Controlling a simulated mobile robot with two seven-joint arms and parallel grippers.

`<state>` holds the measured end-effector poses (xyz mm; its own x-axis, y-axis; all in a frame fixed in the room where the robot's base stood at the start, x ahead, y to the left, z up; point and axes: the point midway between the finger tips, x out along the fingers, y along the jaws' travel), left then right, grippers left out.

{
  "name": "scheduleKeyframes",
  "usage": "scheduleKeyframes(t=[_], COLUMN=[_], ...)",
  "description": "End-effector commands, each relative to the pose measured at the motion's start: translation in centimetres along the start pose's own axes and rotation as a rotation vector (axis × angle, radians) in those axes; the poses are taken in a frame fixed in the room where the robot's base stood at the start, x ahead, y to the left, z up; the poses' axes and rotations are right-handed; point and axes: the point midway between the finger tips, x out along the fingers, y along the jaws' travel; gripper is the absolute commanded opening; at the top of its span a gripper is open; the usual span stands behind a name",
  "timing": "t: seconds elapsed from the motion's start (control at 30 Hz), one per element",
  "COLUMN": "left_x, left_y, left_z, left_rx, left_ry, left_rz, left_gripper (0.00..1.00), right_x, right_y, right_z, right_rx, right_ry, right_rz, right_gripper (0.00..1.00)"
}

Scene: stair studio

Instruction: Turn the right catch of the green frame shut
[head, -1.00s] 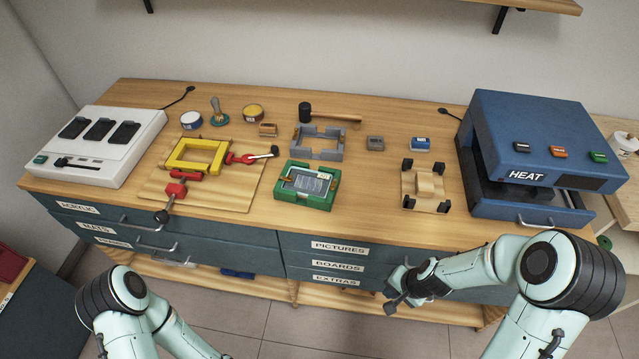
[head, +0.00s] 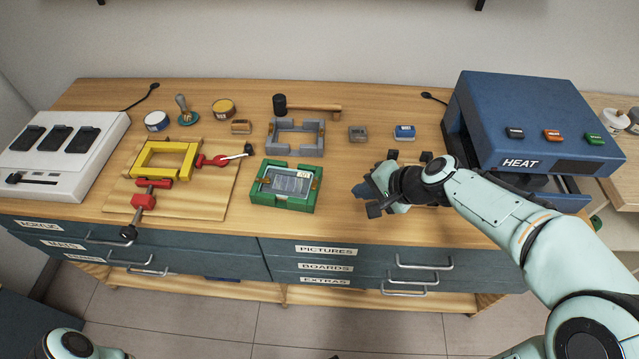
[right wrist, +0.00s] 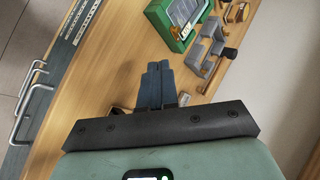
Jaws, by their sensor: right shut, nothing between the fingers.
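The green frame (head: 283,203) lies flat on the workbench, with a grey printed panel inside it. Its right catch (head: 316,184) is a small brass-coloured piece on the right side; its exact angle is too small to tell. In the right wrist view the green frame (right wrist: 158,15) shows at the top, with a brass-coloured catch (right wrist: 186,32) near its edge. My right gripper (head: 366,190) is shut and empty, over the bench to the right of the frame and apart from it. Its dark fingers (right wrist: 158,68) are together in the wrist view. My left gripper is out of view.
A grey frame (head: 296,151) and a mallet (head: 315,108) lie behind the green frame. A yellow frame (head: 165,147) with red clamps is on a board at left. The blue heat press (head: 530,110) stands at right. My right arm partly covers a wooden fixture.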

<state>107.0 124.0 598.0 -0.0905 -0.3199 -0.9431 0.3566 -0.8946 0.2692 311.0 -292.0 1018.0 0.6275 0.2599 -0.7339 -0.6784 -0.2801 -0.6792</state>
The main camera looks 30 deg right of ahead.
Motion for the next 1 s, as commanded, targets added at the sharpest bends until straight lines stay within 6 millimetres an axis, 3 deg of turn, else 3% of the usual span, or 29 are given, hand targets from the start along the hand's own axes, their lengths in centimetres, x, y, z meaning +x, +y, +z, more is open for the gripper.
scheduleKeyframes(t=[0.27, 0.73, 1.0], left_x=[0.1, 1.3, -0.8], left_y=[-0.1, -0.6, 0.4], left_z=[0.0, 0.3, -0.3], left_rx=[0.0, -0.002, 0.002], left_ry=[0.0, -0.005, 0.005], left_rz=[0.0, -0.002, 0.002], left_gripper=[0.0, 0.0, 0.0], right_x=[1.1, 10.5, 12.7], right_y=[0.1, 0.2, -2.3], right_z=[0.0, 0.1, 0.0], right_rx=[-0.001, 0.0, -0.002], right_ry=[-0.003, -0.005, -0.002], right_rz=[0.003, 0.004, 0.001], right_gripper=[0.0, 0.0, 0.0])
